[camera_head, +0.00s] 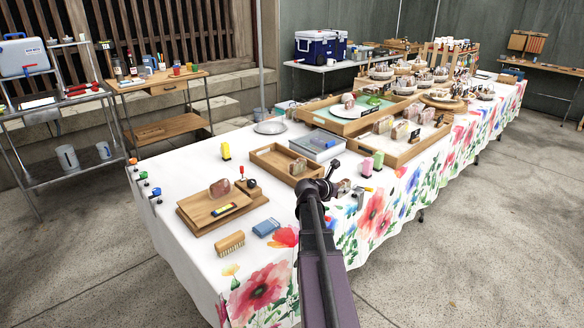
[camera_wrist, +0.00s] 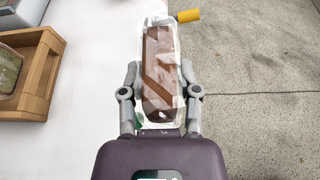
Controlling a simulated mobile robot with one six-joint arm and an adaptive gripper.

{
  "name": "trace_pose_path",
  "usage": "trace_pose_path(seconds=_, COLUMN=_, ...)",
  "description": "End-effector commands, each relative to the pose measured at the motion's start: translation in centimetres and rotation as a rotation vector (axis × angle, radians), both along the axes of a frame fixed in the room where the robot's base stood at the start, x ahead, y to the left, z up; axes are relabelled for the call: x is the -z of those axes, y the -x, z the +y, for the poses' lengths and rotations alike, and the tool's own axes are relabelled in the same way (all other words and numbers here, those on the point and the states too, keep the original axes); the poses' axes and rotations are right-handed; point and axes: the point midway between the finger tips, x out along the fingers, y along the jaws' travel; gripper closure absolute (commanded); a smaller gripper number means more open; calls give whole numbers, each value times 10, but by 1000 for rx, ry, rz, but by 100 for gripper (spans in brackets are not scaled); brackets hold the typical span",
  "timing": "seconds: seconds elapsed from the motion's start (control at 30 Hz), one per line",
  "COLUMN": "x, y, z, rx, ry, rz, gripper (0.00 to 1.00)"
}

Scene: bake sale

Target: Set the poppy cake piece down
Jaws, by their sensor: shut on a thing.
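My gripper (camera_wrist: 159,72) is shut on a wrapped piece of brown cake (camera_wrist: 158,85), taken to be the poppy cake piece. The fingers press its long sides, and clear wrap shows around it. In the wrist view it hangs over the right edge region of the white cloth, with grey floor beyond. In the head view my gripper (camera_head: 338,186) is near the table's front edge, and the piece is small and partly hidden by my arm.
A small wooden tray (camera_head: 262,162) holding a wrapped piece (camera_head: 298,166) is left of my gripper; its wall (camera_wrist: 42,85) also shows in the wrist view. White cloth (camera_head: 200,165) is bare at left.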

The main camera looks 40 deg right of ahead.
Motion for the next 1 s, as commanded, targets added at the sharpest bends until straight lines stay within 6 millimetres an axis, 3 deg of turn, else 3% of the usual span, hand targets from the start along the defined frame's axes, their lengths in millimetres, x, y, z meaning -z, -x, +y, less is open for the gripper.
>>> trace_pose_path(seconds=0.03, x=-15, y=0, z=0, rx=0, ry=0, rz=0, gripper=75)
trace_pose_path(seconds=1.0, x=-176, y=0, z=0, rx=0, ry=0, rz=0, gripper=75)
